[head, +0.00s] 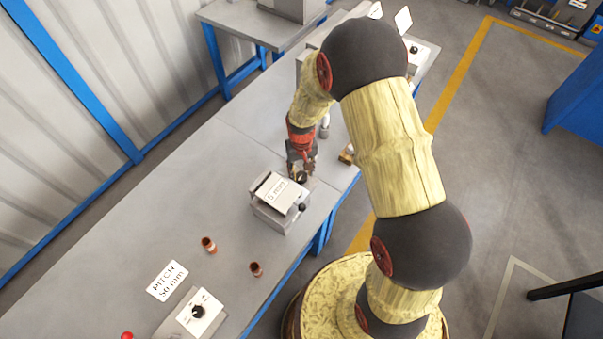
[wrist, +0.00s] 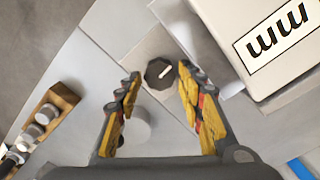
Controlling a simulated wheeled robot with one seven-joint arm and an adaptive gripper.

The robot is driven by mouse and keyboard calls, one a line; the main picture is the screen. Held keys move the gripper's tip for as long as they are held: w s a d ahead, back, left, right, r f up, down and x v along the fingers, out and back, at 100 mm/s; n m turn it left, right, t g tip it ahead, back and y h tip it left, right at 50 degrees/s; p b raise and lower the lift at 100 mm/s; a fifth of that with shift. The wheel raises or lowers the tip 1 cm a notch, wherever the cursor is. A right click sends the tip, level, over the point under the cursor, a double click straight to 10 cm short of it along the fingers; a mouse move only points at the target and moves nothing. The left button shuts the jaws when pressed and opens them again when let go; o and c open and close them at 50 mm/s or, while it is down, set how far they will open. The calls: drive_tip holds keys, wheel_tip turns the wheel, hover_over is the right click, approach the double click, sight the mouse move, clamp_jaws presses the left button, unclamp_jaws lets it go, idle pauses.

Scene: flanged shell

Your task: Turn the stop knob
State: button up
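A black knob (wrist: 160,73) with a white pointer line sits on a grey plate in the wrist view, beside a white block marked "mm" (wrist: 275,40). It appears between and just beyond the fingertips of my open gripper (wrist: 158,80); I see no contact. The pointer slants up and right. In the head view my gripper (head: 302,166) points down behind the small grey fixture (head: 268,216) with the "5 mm" label, and it mostly hides this knob. I cannot read a label that names it the stop knob.
A black ball-like knob (head: 302,207) is on the fixture's right side. Two copper-coloured sleeves (head: 209,245) (head: 256,269), a "PITCH 50 mm" card (head: 167,281) and a dial box (head: 190,318) are nearer. A wooden block with metal pins (wrist: 45,118) lies left in the wrist view.

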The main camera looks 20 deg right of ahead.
sight(302, 177)
wheel_tip(302, 177, up, 11)
idle(0.3)
drive_tip(key=shift+f, duration=0.1)
idle(0.4)
drive_tip(key=s+r+t+b, duration=0.2)
drive_tip(key=s+r+t, duration=0.3)
drive_tip(key=s+r, duration=1.7)
wheel_tip(302, 177, up, 3)
drive_tip(key=shift+d+n+t+b, duration=0.15)
drive_tip(key=shift+n+t+b, duration=0.15)
drive_tip(key=shift+b, duration=0.05)
drive_tip(key=shift+s, duration=0.1)
idle(0.9)
